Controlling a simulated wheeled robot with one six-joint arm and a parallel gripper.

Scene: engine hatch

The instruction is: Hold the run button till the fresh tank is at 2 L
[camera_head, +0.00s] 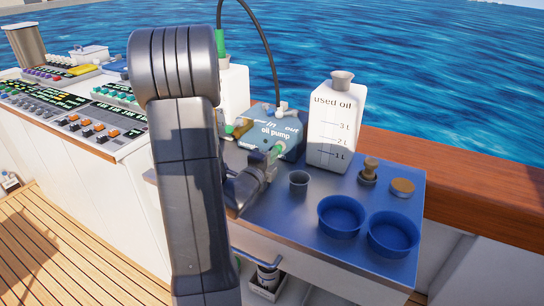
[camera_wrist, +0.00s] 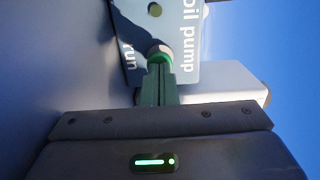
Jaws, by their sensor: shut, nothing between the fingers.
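The blue oil pump (camera_head: 270,133) stands on the metal worktop, with "in" and "out" marked on its top. In the wrist view the pump's face (camera_wrist: 185,65) shows "oil pump" and "run". A round button with a green ring (camera_wrist: 160,52) is beside the word "run". My gripper (camera_head: 272,156) is shut and empty in front of the pump, and its fingertips (camera_wrist: 159,70) are at the button. I cannot tell whether the button is pressed in. A white tank (camera_head: 236,90) is mostly hidden behind my arm; its label and level do not show.
A white "used oil" tank (camera_head: 325,148) with litre marks stands right of the pump. A grey cup (camera_head: 299,183), two blue bowls (camera_head: 340,217) (camera_head: 392,235), a brass-topped fitting (camera_head: 369,170) and a brown cap (camera_head: 402,187) sit on the worktop. A black hose (camera_head: 268,45) arches above.

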